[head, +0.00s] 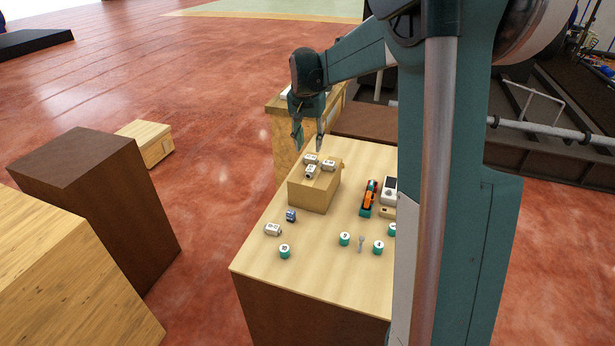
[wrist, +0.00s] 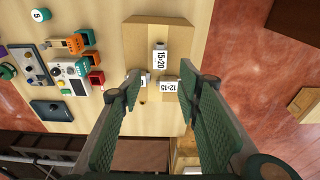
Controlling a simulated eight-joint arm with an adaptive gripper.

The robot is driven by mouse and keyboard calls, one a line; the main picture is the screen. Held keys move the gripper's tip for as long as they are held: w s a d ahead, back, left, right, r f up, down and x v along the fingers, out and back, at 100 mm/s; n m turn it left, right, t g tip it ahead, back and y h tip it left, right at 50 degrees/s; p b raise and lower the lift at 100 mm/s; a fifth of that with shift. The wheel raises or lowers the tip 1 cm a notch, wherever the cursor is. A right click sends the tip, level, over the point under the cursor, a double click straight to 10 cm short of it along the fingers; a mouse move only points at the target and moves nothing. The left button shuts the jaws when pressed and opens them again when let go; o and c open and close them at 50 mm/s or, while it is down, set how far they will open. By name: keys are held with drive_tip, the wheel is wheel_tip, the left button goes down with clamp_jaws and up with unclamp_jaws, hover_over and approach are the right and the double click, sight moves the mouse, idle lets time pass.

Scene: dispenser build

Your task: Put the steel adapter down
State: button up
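My gripper (head: 309,140) is open above the far end of a wooden block on the table. In the wrist view its two fingers (wrist: 160,92) are spread, with nothing held between them. Three small pale labelled pieces sit on the wooden block (head: 311,194): one marked 15-20 (wrist: 160,57), one marked 12-13 (wrist: 168,86), and a third (wrist: 143,79) partly hidden by a fingertip. In the head view they show as a small cluster (head: 311,171) just below the fingertips. I cannot tell which of them is the steel adapter.
On the table (head: 325,270) are a pale labelled piece (head: 273,229), a blue piece (head: 291,215), several teal-sided numbered cylinders (head: 285,251), a small grey pin (head: 361,243) and an orange-and-teal device (head: 369,199). The table's front left corner is clear.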

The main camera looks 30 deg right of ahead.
drive_tip(key=s+a+r+n+t, duration=0.1)
drive_tip(key=s+a+r+n, duration=0.1)
drive_tip(key=s+a+r, duration=0.5)
drive_tip(key=s+a+r+n+t, duration=0.15)
drive_tip(key=s+a, duration=0.35)
drive_tip(key=s, duration=0.6)
drive_tip(key=s+a+f+n+t, duration=0.1)
drive_tip(key=s+a+f+n, duration=0.1)
drive_tip(key=s, duration=0.9)
drive_tip(key=s+a+f+n+t+y, duration=0.1)
drive_tip(key=s+a+f+n+t, duration=0.1)
drive_tip(key=s+a, duration=0.4)
drive_tip(key=s+f+n, duration=0.1)
drive_tip(key=s+f, duration=0.1)
drive_tip(key=s, duration=0.3)
drive_tip(key=shift+a, duration=0.2)
drive_tip(key=shift+f+n+t, duration=0.1)
drive_tip(key=shift+n+t, duration=0.15)
wheel_tip(320, 180, down, 26)
drive_tip(key=b, duration=2.5)
drive_tip(key=shift+r+b, duration=0.25)
drive_tip(key=shift+b, duration=0.1)
